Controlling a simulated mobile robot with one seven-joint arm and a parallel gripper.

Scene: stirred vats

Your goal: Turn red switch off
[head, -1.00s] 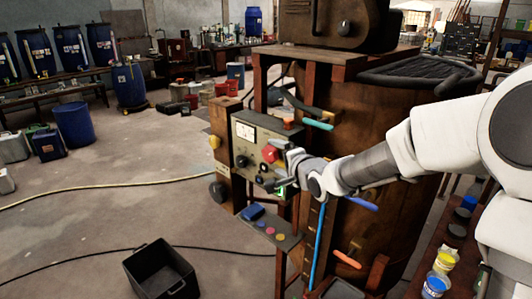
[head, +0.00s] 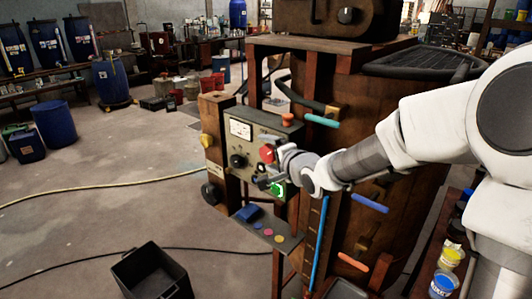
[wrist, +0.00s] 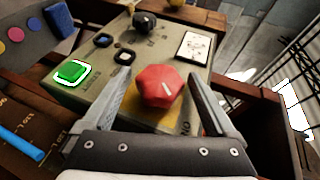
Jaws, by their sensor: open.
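The red switch (wrist: 160,87) is a faceted red knob with a white mark on the grey control panel (wrist: 112,62). In the head view the red switch (head: 267,153) sits on the panel's right part, just left of my gripper. My gripper (wrist: 159,88) is open in the wrist view, with one finger on each side of the red knob; I cannot tell whether they touch it. In the head view my gripper (head: 272,170) is at the panel face, its fingertips small and hard to make out.
A lit green button (wrist: 72,72) and black knobs (wrist: 144,22) share the panel, with a white gauge (wrist: 194,48). A shelf (head: 275,235) with coloured buttons juts out below. Coloured handles, such as a teal one (head: 322,119), stick out from the wooden vat (head: 400,130).

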